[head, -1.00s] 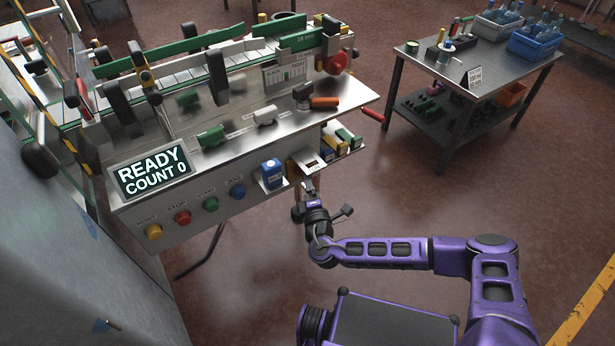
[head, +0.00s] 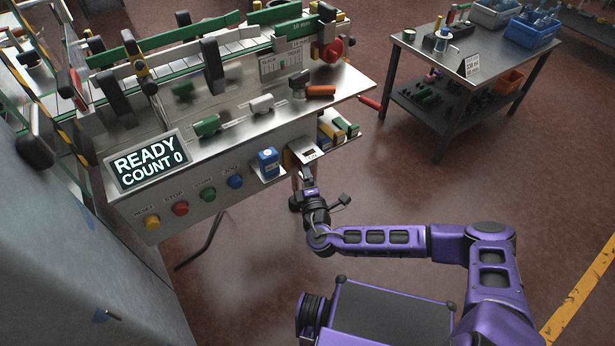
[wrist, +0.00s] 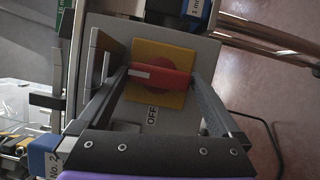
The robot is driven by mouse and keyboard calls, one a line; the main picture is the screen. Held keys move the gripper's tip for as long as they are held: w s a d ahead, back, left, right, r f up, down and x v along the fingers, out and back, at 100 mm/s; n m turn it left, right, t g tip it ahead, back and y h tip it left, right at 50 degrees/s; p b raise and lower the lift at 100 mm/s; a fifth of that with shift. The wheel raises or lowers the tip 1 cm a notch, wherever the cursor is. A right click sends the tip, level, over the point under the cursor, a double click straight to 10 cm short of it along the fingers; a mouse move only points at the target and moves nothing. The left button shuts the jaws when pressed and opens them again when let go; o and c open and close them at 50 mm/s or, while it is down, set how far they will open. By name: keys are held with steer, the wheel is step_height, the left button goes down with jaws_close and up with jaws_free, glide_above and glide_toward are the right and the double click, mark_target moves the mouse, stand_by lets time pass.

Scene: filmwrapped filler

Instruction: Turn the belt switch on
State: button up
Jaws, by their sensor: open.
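The belt switch is a red rotary handle (wrist: 160,78) on a yellow square plate (wrist: 146,98), set on a grey box. In the wrist view the handle lies crosswise, with a white mark at its left end and the word OFF (wrist: 152,115) below the plate. My gripper (wrist: 160,73) is open, with one finger at each end of the handle; I cannot tell whether they touch it. In the head view my gripper (head: 306,178) is at the front of the switch box (head: 306,152), under the machine's table edge; the handle is hidden there.
A display (head: 148,160) reads READY, COUNT 0. Yellow, red, green and blue buttons (head: 180,208) line the panel to the left. A blue container (head: 268,163) stands left of the switch box, coloured blocks (head: 338,125) to the right. Open floor lies between machine and side table (head: 470,63).

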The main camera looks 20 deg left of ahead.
steer(key=r+v, duration=0.1)
steer(key=v, duration=1.6)
steer(key=shift+f, duration=0.45)
steer(key=shift+s, duration=0.15)
